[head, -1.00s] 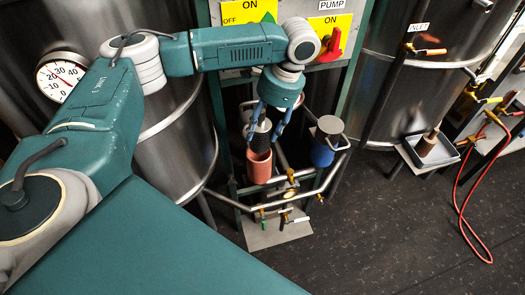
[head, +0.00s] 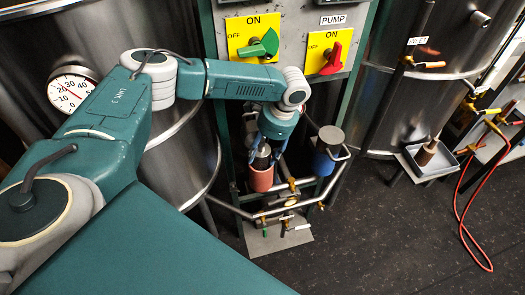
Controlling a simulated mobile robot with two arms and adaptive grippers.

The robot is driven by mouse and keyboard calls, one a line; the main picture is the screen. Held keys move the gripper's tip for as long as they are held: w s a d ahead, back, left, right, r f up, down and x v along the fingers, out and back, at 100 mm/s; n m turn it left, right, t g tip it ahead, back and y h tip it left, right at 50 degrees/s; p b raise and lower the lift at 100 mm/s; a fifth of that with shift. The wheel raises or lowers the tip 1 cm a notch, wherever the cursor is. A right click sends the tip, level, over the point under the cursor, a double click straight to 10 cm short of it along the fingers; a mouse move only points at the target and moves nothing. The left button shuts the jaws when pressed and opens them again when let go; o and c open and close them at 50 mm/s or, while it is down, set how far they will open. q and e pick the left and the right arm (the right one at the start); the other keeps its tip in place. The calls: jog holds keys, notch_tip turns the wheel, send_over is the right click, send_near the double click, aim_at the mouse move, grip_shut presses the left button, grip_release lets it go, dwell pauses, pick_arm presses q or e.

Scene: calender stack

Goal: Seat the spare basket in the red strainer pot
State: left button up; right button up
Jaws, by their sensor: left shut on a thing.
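The red strainer pot (head: 261,180) stands open-topped in the pipe frame below the pump panel. The spare basket (head: 262,158), a dark grey cylinder, stands upright at the pot's mouth. Its lower part is hidden inside the pot and its upper part shows above the rim. I cannot tell how deep it sits. My left gripper (head: 265,148) comes down from above and is shut on the basket's top; its fingers partly hide the basket. My right gripper is not in view.
A blue pot (head: 324,160) with a grey lid stands close to the right of the red one. Pipes and small valves (head: 290,203) run in front. A brown basket (head: 428,152) stands in a tray (head: 447,162) at the right. The floor at lower right holds a red hose (head: 460,215).

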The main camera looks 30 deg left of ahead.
pick_arm(q)
jog(key=shift+f, duration=0.55)
jog(key=o, duration=1.1)
jog(key=shift+r, duration=0.1)
jog(key=shift+r, duration=0.25)
jog(key=b+v, duration=0.3)
jog(key=v, duration=0.9)
jog(key=shift+d+r, duration=0.1)
jog(key=shift+r, duration=0.2)
